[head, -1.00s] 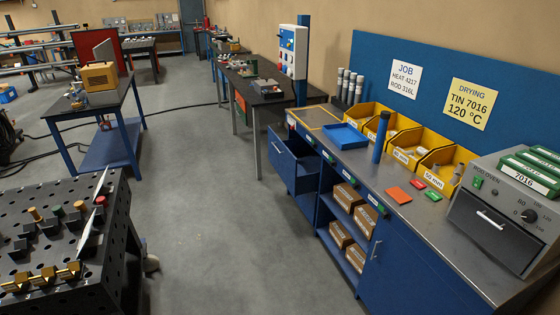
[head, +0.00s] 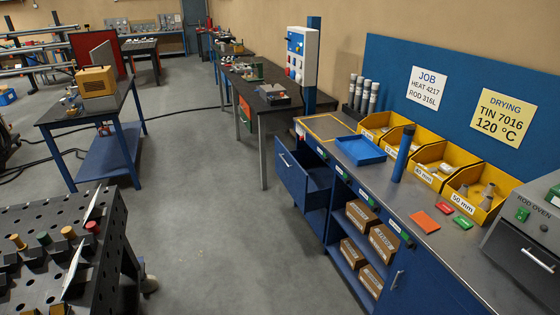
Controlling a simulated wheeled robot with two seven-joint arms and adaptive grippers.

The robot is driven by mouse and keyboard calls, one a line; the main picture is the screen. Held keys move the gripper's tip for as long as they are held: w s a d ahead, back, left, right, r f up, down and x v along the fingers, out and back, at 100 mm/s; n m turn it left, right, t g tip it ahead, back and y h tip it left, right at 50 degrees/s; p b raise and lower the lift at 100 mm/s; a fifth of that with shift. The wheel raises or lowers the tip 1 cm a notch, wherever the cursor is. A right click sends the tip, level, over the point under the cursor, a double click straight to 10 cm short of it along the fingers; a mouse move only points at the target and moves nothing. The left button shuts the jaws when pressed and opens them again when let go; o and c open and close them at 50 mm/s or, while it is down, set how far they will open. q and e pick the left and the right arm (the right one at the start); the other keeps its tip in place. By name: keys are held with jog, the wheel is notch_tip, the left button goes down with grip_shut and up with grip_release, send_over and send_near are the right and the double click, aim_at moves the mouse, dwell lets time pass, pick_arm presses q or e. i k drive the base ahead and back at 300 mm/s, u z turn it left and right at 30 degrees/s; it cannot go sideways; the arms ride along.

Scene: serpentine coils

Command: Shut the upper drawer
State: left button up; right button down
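The upper drawer (head: 292,176) is at the far left end of the blue workbench (head: 418,262) in the head view. It is pulled out toward the aisle, with a pale handle (head: 284,161) on its blue front. Its inside looks dark, and I cannot tell whether anything lies in it. Below it, a blue front is partly visible, hidden in part by the open drawer. Neither of my grippers shows in the head view.
Open shelves with cardboard boxes (head: 384,238) stand right of the drawer. A blue tray (head: 360,151) and yellow bins (head: 436,165) sit on the benchtop. A black perforated table (head: 60,245) is at lower left. The grey floor (head: 225,230) between is clear.

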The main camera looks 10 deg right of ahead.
aim_at(317, 167)
jog(key=i, duration=2)
jog(key=z, duration=0.35)
jog(key=i, duration=1.3)
jog(key=z, duration=0.1)
